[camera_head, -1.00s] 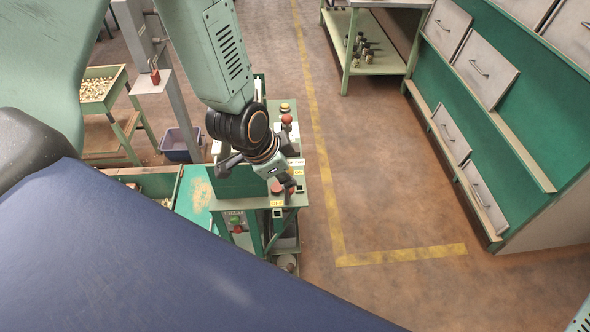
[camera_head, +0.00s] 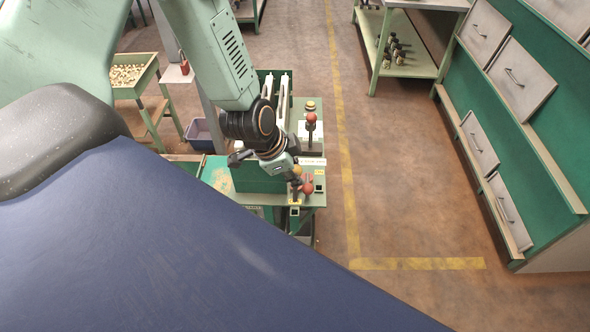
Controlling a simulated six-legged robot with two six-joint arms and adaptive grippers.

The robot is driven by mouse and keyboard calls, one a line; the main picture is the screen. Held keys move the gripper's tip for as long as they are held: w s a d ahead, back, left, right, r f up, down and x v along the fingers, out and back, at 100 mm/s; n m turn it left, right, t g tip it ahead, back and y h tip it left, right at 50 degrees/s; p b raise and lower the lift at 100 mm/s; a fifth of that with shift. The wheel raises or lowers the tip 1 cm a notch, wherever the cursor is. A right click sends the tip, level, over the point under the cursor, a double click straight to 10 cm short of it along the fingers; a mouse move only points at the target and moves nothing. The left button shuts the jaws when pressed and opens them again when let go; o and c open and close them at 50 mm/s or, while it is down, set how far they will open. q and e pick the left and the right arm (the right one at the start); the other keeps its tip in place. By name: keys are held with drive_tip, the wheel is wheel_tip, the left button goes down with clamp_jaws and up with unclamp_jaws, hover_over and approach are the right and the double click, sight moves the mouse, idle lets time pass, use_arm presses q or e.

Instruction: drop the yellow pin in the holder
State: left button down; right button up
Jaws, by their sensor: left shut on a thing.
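My left gripper (camera_head: 296,176) reaches down over the right side of the green machine table (camera_head: 222,172). It is shut on a small piece with a yellow round top, which I take to be the yellow pin (camera_head: 298,170). Its lower part is hidden by the fingers. A red knob (camera_head: 307,188) sits just below and right of the fingertips; I cannot tell if they touch. A small black square fitting (camera_head: 319,188) lies just right of it. I cannot tell which part is the holder. My right gripper is not in view.
Behind the gripper stand another red knob (camera_head: 311,117) and a yellow-topped button (camera_head: 310,105). A green hopper of nuts (camera_head: 136,74) and a purple bin (camera_head: 200,133) are at left. A drawer cabinet (camera_head: 508,110) is at right. Floor between is clear.

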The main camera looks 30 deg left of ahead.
use_arm(q)
drive_tip(key=shift+s+f+b, duration=0.15)
drive_tip(key=shift+f+b, duration=0.15)
drive_tip(key=shift+f, duration=0.25)
drive_tip(key=shift+s+r, duration=0.1)
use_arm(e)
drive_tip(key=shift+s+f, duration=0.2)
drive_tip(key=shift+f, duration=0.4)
use_arm(q)
drive_tip(key=shift+d, duration=0.1)
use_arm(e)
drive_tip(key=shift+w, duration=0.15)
use_arm(q)
drive_tip(key=shift+s+d, duration=0.1)
drive_tip(key=shift+s, duration=0.05)
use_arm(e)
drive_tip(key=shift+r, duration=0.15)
